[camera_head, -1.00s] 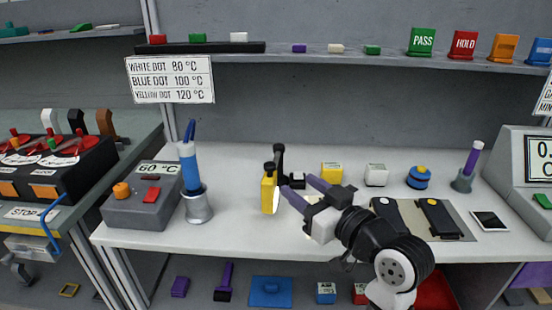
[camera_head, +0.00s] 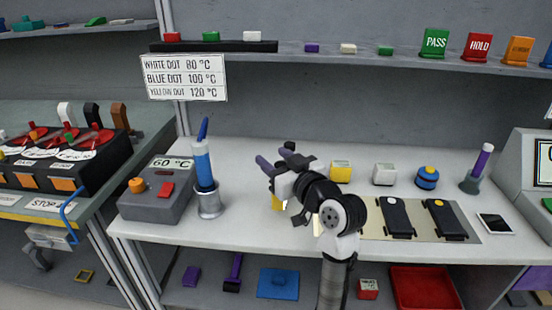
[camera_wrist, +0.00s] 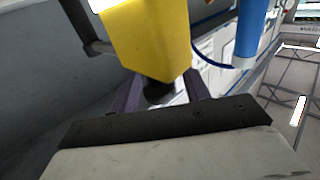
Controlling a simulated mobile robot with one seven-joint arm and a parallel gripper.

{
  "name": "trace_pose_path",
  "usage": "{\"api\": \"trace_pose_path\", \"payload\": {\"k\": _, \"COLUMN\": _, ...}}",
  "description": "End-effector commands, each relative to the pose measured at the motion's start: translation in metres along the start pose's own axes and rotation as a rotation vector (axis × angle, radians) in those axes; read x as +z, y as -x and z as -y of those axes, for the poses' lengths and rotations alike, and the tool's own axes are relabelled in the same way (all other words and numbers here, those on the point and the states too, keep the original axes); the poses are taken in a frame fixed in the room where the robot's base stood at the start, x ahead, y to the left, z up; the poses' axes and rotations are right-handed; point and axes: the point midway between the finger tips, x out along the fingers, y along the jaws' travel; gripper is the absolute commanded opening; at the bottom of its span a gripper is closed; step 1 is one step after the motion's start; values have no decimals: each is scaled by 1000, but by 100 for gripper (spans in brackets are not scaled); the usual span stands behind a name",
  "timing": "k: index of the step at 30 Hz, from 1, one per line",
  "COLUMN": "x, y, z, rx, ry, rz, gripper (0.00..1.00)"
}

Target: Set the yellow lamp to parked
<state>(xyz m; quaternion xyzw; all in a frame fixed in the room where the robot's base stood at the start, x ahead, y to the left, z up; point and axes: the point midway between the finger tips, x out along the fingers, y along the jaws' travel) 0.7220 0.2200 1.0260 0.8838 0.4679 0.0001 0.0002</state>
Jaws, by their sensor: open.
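The yellow lamp (camera_head: 277,203) stands on the white bench, mostly hidden behind my gripper in the head view. In the wrist view its yellow body (camera_wrist: 145,42) fills the upper middle, with a dark round knob (camera_wrist: 159,90) at its near end. My gripper (camera_head: 276,160) is open at the lamp, its purple fingers pointing up and left in the head view. In the wrist view the fingers (camera_wrist: 162,93) are on either side of the dark knob. I cannot tell whether they touch it.
A grey heater box (camera_head: 157,200) reading 60 °C and a blue iron (camera_head: 203,167) in a metal stand are left of the lamp. A yellow block (camera_head: 341,172), a white block (camera_head: 384,174) and a mat (camera_head: 462,226) with black devices are to the right.

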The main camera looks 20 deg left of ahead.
Motion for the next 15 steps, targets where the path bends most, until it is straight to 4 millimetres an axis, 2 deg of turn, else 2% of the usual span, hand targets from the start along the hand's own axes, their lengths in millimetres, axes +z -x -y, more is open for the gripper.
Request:
{"api": "trace_pose_path", "payload": {"k": 3, "x": 0, "y": 0, "z": 0, "rx": 0, "ry": 0, "rz": 0, "gripper": 44}}
{"api": "trace_pose_path", "payload": {"k": 13, "x": 0, "y": 0, "z": 0, "rx": 0, "ry": -1, "rz": 0, "gripper": 1}}
{"api": "trace_pose_path", "payload": {"k": 15, "x": 0, "y": 0, "z": 0, "rx": 0, "ry": -1, "rz": 0, "gripper": 0}}
